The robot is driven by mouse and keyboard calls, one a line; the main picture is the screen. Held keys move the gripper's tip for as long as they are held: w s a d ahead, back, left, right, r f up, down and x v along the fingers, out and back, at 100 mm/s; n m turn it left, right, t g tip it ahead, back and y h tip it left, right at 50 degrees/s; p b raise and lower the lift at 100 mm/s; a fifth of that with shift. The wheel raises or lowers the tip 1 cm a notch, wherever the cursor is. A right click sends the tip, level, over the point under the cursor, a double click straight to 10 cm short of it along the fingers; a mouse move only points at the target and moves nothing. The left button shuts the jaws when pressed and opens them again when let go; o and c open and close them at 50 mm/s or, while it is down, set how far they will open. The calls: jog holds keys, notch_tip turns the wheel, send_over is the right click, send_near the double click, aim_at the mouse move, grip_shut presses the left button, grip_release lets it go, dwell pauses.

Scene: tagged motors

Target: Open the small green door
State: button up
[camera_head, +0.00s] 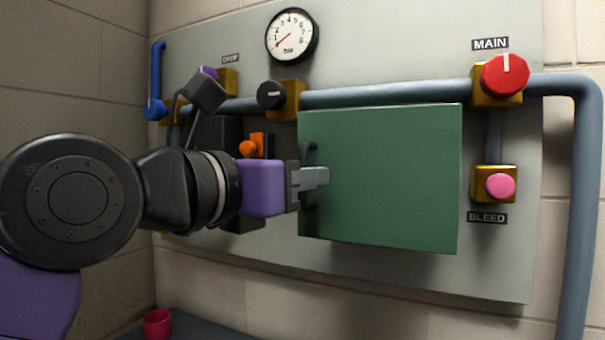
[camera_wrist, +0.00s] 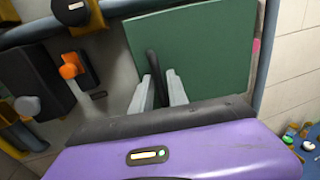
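The small green door (camera_head: 400,180) is a flat square panel on the grey board and looks closed. It also fills the upper middle of the wrist view (camera_wrist: 205,45). Its dark upright bar handle (camera_head: 311,150) is near its left edge. My gripper (camera_head: 318,178) reaches in from the left at the handle. In the wrist view the handle (camera_wrist: 154,66) stands between the two grey fingers (camera_wrist: 158,85), which are close together on either side of it. The fingers look shut on the handle. Part of the handle is hidden behind them in the head view.
A grey pipe (camera_head: 380,93) runs just above the door. A red MAIN knob (camera_head: 505,75) and a pink BLEED knob (camera_head: 500,186) are to its right. A black knob (camera_head: 271,95) and an orange lever (camera_head: 249,148) are to its left. A pink cup (camera_head: 157,323) stands below.

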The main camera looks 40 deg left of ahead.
grip_shut()
dwell(1.3)
